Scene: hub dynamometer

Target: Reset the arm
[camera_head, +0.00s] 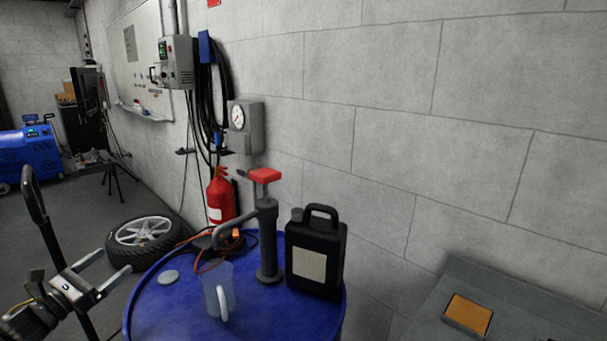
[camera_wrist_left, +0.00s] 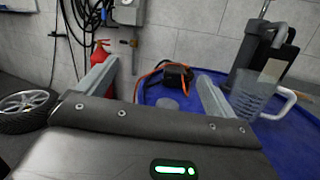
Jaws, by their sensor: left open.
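My left gripper (camera_head: 104,272) is open and empty in the lower left of the head view, held left of the blue drum top (camera_head: 185,318). In the left wrist view its two grey fingers (camera_wrist_left: 155,92) stand wide apart, with the drum top (camera_wrist_left: 153,92) beyond them. My right gripper does not show in either view.
On the drum stand a clear jug (camera_head: 217,292), a grey hand pump (camera_head: 267,240) with a red handle, a black canister (camera_head: 315,255) and a small round lid (camera_head: 168,277). A wheel (camera_head: 142,232) lies on the floor behind. A fire extinguisher (camera_head: 221,197) stands by the wall.

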